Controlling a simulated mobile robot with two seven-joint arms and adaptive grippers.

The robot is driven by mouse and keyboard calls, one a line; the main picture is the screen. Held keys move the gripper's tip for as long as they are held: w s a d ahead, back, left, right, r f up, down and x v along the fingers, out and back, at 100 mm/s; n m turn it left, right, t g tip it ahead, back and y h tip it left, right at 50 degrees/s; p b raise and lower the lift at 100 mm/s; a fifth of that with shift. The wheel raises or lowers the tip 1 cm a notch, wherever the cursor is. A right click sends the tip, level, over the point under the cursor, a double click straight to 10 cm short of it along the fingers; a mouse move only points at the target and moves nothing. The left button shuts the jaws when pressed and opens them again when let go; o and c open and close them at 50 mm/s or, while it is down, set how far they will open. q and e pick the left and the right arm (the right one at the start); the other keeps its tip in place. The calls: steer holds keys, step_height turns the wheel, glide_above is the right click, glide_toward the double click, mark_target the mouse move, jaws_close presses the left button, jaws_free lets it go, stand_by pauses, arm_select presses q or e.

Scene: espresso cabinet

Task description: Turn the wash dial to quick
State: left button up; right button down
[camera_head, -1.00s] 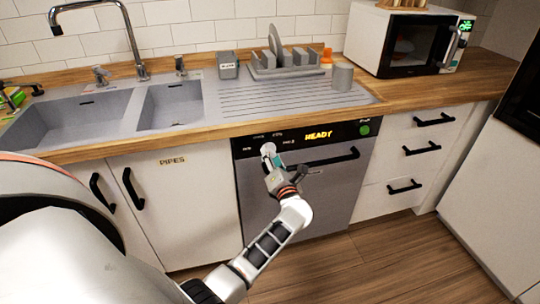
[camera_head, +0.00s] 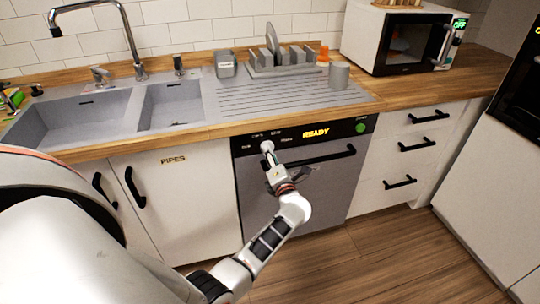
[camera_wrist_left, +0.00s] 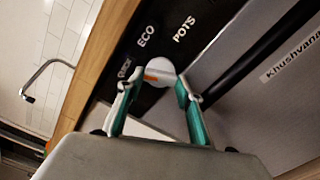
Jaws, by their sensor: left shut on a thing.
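The wash dial is a round pale knob (camera_head: 267,147) at the left of the dishwasher's (camera_head: 295,190) black control panel. In the left wrist view the dial (camera_wrist_left: 161,71) shows an orange mark on its face, lying toward the QUICK label (camera_wrist_left: 124,68). ECO and POTS labels are printed further round. My left gripper (camera_head: 269,160) is at the dial from below. In the left wrist view its two teal fingers (camera_wrist_left: 157,88) are on either side of the dial, shut on it. My right gripper is not in view.
The dishwasher's black handle bar (camera_head: 320,159) runs just right of my left gripper. A yellow READY display (camera_head: 316,132) and a green button (camera_head: 360,128) are further right on the panel. The wooden counter edge (camera_head: 225,130) overhangs above. The floor in front is clear.

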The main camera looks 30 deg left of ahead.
arm_select(q)
steer(key=o, duration=1.1)
steer(key=v, duration=0.7)
steer(key=shift+s+d, duration=0.15)
steer(key=shift+d, duration=0.05)
